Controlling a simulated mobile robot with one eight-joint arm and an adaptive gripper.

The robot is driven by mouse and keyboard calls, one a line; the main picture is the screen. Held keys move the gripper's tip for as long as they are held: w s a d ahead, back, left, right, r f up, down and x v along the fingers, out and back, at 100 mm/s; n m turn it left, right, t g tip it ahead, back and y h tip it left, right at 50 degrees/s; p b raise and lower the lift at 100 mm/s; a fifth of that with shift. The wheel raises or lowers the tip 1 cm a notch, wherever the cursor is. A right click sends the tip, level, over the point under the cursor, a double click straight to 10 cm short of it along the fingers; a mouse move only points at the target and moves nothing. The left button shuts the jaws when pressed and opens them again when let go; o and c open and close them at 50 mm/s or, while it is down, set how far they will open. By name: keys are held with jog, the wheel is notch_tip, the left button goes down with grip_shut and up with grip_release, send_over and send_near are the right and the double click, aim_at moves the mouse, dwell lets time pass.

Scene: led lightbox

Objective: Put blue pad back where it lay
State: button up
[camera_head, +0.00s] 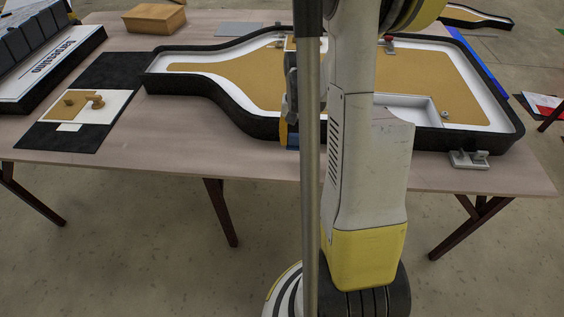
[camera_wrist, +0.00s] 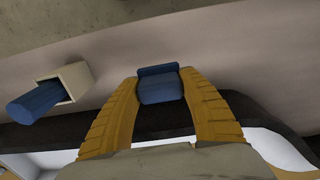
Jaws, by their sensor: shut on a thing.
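The blue pad (camera_wrist: 160,90) is a small dark-blue block between the two yellow fingers of my gripper (camera_wrist: 159,78) in the wrist view. The fingers are shut on its sides. It shows over the pale table strip beside the black wall of the bottle-shaped lightbox; I cannot tell whether it touches the table. In the head view a small patch of blue (camera_head: 292,141) shows at the lightbox's front wall, mostly hidden behind my arm and column.
The lightbox (camera_head: 190,94) has a raised black wall and fills much of the table (camera_head: 150,155). A beige holder (camera_wrist: 73,80) with a blue cylinder (camera_wrist: 35,103) stands left of the pad in the wrist view. A black mat (camera_head: 104,75) lies at left.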

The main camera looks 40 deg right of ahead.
aim_at(285, 162)
jog(key=a, duration=0.1)
jog(key=w+a+f, duration=0.1)
jog(key=a+f+b, duration=0.1)
jog(key=shift+w+a+f, duration=0.1)
jog(key=shift+w, duration=0.15)
jog(key=shift+f+b, duration=1.05)
jog(key=shift+f, duration=0.9)
jog(key=shift+f, duration=0.15)
jog(key=o, duration=1.3)
